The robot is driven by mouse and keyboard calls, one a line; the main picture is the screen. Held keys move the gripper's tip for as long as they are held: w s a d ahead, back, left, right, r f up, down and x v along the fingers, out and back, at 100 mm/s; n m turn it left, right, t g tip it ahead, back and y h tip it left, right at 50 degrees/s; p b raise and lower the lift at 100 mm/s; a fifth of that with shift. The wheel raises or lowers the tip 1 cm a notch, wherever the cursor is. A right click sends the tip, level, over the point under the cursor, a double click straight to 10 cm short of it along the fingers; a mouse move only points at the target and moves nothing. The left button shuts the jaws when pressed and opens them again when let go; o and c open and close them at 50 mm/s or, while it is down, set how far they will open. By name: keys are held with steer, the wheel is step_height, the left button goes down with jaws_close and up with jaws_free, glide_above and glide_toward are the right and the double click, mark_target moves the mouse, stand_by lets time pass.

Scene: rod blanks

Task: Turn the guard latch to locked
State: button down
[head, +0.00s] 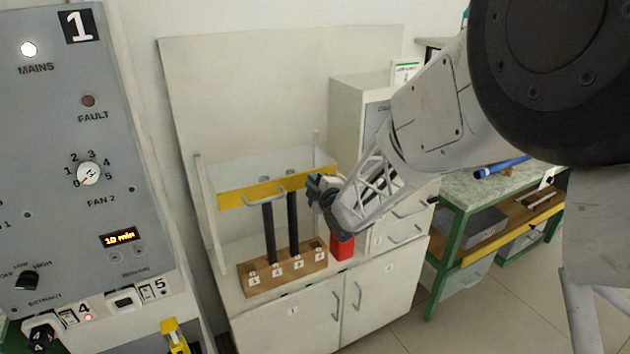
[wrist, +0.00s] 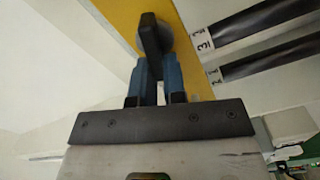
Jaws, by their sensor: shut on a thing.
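The guard is a clear panel with a yellow bar (head: 250,193) along its front edge, above a wooden rod block (head: 262,277). My gripper (head: 321,190) is at the right end of this bar. In the wrist view my gripper (wrist: 158,78) has its blue fingers closed on the dark lever of the guard latch (wrist: 150,34). The lever has a round base on the yellow bar (wrist: 126,18) and stands at an angle to the bar's length. In the head view the gripper mostly hides the latch. No locked or unlocked marking is readable.
Two dark rods (head: 269,232) stand upright in the numbered block behind the bar. A red object (head: 342,247) is just below my gripper. A grey control panel (head: 60,180) stands at the left. A green-framed bench (head: 500,215) is at the right.

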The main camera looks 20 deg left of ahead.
steer(key=shift+a+f+n, duration=0.1)
steer(key=shift+f+n, duration=0.1)
steer(key=shift+n, duration=0.8)
steer(key=shift+f+n, duration=0.15)
steer(key=shift+n, duration=0.85)
steer(key=c, duration=1.2)
jaws_free()
steer(key=shift+f, duration=0.1)
steer(key=shift+s, duration=0.1)
steer(key=shift+v, duration=3.9)
